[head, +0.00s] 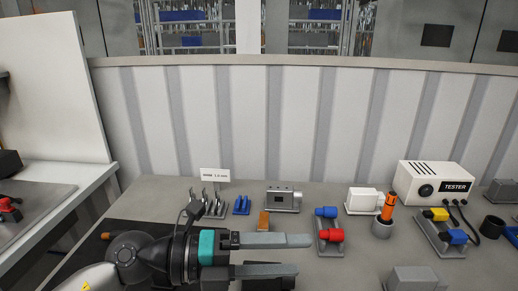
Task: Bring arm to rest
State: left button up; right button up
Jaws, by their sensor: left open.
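My left arm comes in from the lower left. Its gripper (302,255) has a teal band at the wrist and two long grey fingers pointing right. The fingers are apart, with nothing visible between them. The gripper is over the front part of the grey bench (345,272), and its height above the bench is hard to tell. It hides part of a dark mat (85,240) beneath the arm. My right gripper is not in view.
Just beyond the fingertips stands a grey holder with a red part (331,236) and a blue part (326,212). Behind the gripper are an orange-brown block (264,221), a grey device (284,200) and blue pieces (241,205). A white tester box (436,177) stands at right.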

pick_arm(q)
jog(key=w+a+r+n+t+y, duration=0.1)
jog(key=w+a+r+n+t, duration=0.25)
jog(key=n+t, duration=0.5)
jog(key=w+a+r+n+t+y, duration=0.1)
jog(key=w+a+r+n+t, duration=0.25)
jog(key=n+t, duration=0.5)
jog(key=a+f+n+g+y, duration=0.4)
jog(key=a+f+n+y, duration=0.8)
jog(key=f+n+y, duration=0.35)
jog(key=s+f+n+g, duration=0.2)
jog(key=s+f+g, duration=0.9)
jog(key=s+f, duration=0.8)
jog(key=s+f+g, duration=0.1)
jog(key=s+f, duration=0.2)
jog(key=f, duration=1.5)
jog(key=s+a+f+g, duration=0.1)
jog(key=s+a+f, duration=0.2)
jog(key=s+f, duration=1.2)
jog(key=shift+s+a+g+h, duration=0.2)
jog(key=shift+s+g+h, duration=0.15)
jog(key=shift+g, duration=0.05)
